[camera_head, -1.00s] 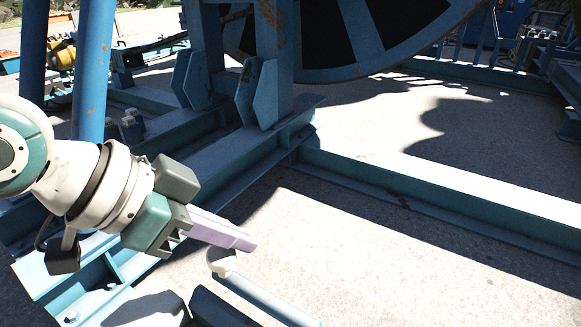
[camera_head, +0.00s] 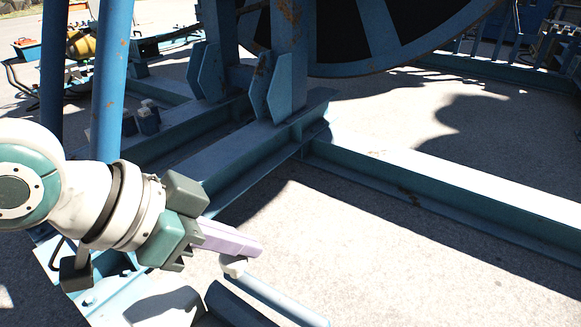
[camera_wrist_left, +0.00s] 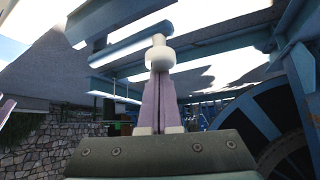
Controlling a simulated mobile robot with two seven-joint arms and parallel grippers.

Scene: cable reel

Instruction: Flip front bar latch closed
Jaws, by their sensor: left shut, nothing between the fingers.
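My left gripper (camera_head: 258,248) has lavender fingers pressed together, with nothing between them. I cannot make out the latch's position. A lavender sliver (camera_wrist_left: 5,108) at the wrist view's left edge may be my right gripper.
Blue steel beams (camera_head: 400,185) form a frame on the concrete. Blue posts (camera_head: 112,80) stand at the left. The large reel wheel (camera_head: 370,65) is behind. Concrete between the bar and the right beam is clear.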

